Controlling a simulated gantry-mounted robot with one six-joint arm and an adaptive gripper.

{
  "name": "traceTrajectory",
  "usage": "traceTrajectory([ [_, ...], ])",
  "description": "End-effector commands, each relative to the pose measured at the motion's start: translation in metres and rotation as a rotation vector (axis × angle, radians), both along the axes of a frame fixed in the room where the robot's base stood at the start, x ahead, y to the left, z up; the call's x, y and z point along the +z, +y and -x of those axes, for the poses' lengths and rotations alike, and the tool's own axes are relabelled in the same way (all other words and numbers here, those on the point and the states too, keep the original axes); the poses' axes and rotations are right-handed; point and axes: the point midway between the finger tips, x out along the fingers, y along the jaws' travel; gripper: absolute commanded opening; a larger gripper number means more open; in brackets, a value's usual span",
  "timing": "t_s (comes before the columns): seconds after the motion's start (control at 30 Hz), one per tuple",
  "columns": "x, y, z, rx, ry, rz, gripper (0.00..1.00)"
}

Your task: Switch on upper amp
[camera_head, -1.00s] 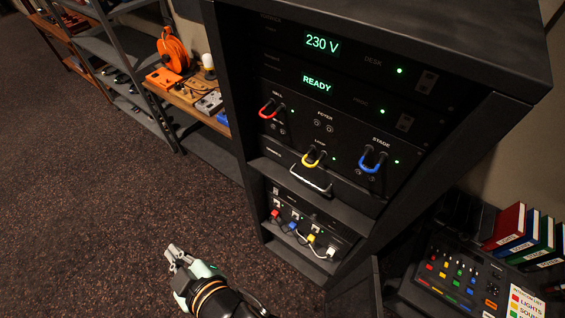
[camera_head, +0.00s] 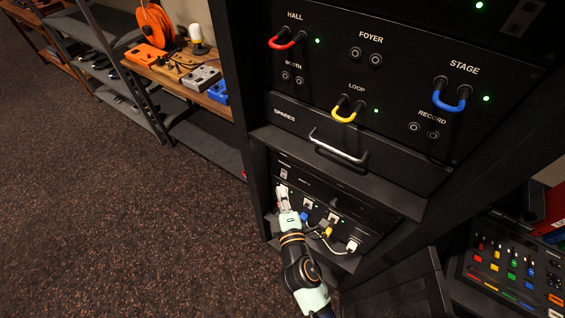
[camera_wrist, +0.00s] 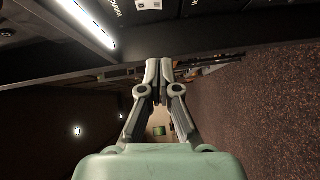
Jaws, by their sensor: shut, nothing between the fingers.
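The amp section is a black panel (camera_head: 312,188) low in the rack. A small pale switch (camera_head: 284,174) sits at its upper left, and green lights show on the panel. My gripper (camera_head: 281,190) is shut and empty, with its fingertips just below that switch in the head view. I cannot tell whether they touch the panel. In the wrist view my gripper (camera_wrist: 159,72) points along the rack front, and a white switch (camera_wrist: 148,4) shows at the top edge, beyond the fingertips. The gripper hides part of the panel's left side.
A shelf edge (camera_head: 340,172) with a drawer handle (camera_head: 338,146) overhangs the panel. A blue plug (camera_head: 304,216), yellow plug (camera_head: 327,232) and white plug (camera_head: 352,246) sit below. A control desk (camera_head: 510,270) stands at right. The carpet (camera_head: 120,220) is open at left.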

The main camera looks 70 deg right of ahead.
Motion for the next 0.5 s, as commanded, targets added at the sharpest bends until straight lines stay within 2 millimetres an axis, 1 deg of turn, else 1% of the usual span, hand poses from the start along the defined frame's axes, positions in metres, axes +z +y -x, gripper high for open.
traceTrajectory([
  [0.13,0.0,-0.003,-0.002,0.0,-0.002,-0.001,0.0],
  [0.23,0.0,-0.012,-0.009,-0.001,-0.003,0.0,0.0],
  [0.37,-0.002,-0.033,-0.023,-0.001,-0.004,-0.001,0.0],
  [0.5,-0.005,-0.059,-0.041,-0.001,-0.004,-0.001,0.0],
])
